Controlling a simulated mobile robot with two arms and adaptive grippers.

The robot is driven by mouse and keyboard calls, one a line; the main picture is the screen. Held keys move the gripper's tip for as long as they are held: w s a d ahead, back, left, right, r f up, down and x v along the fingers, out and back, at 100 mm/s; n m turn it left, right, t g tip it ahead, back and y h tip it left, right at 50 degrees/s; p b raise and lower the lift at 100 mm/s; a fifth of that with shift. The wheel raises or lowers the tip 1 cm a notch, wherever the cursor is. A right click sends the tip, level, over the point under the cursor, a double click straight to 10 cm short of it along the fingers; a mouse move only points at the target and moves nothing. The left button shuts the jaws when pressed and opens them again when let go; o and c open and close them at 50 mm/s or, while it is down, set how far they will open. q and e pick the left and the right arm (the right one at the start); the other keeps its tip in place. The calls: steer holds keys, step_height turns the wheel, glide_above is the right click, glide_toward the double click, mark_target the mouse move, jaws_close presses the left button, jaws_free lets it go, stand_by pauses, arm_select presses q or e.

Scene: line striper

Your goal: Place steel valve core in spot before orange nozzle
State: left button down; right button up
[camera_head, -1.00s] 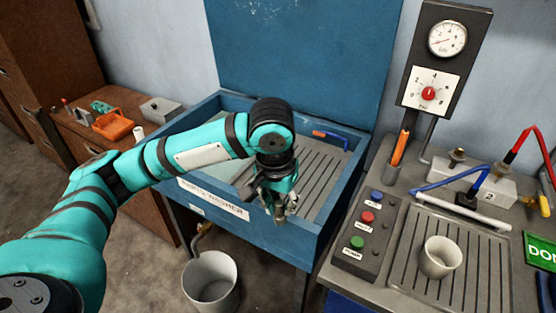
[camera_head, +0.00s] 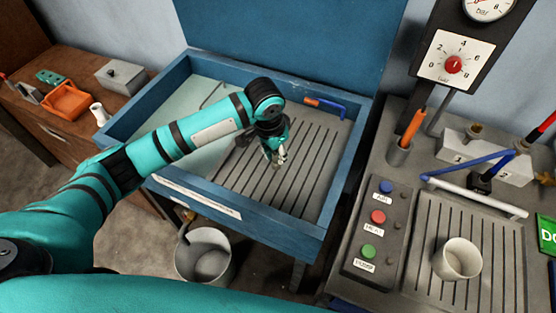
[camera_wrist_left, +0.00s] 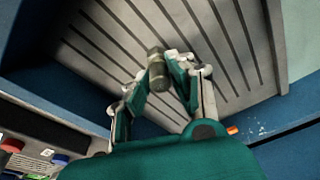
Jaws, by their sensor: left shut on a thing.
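My left gripper (camera_head: 275,157) is inside the blue parts washer (camera_head: 345,190), above its grooved grey floor. In the left wrist view, the gripper (camera_wrist_left: 160,84) is shut on a small dull metal cylinder, which looks like the steel valve core (camera_wrist_left: 157,66). The core sticks out past the fingertips over the slats. In the head view the core is too small to make out clearly. A blue tool with an orange end (camera_head: 312,101) lies at the washer's back; I cannot tell whether this is the orange nozzle. My right gripper is not in view.
The washer's walls surround the left gripper. At right, a bench holds an orange stick in a holder (camera_head: 411,127), a button panel (camera_head: 376,225) and a white cup (camera_head: 457,260). A bucket (camera_head: 205,254) stands below. An orange tray (camera_head: 66,101) sits at left.

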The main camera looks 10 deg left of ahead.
mark_target(277, 164)
arm_select(q)
step_height(277, 164, down, 4)
steer(key=shift+w+f+p, duration=0.1)
steer(key=shift+p, duration=0.25)
steer(key=shift+f, duration=0.4)
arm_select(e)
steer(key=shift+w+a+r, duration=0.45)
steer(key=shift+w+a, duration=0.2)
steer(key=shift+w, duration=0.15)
arm_select(q)
steer(key=shift+f, duration=0.1)
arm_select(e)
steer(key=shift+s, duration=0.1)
arm_select(q)
steer(key=c, duration=1.2)
jaws_free()
steer(key=shift+o, duration=0.2)
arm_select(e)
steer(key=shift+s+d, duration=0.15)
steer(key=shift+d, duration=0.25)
